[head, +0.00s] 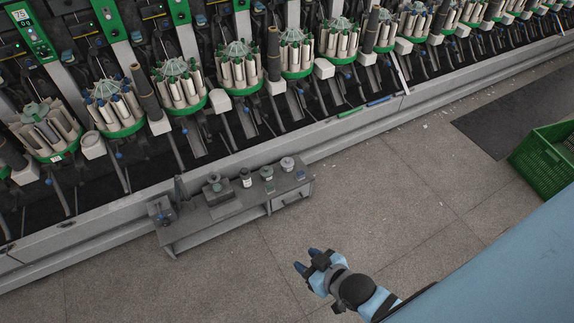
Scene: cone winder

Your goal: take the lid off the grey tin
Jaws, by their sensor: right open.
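Several small items stand on a low grey bench (236,208) against the machine. A small pale grey round container with a cap-like top (288,164) stands near the bench's right end; it may be the grey tin. A squat dark grey item with a knob-like top (216,190) stands left of the middle. The items are too small to tell for sure which is the tin or to see a lid's edge. My left gripper is out of view.
A dark bottle with a white cap (246,177) and a green-topped jar (267,174) stand close together beside the pale container. A dark block-like item (161,211) is at the bench's left end. A green crate (545,160) stands at the right. The floor between is clear.

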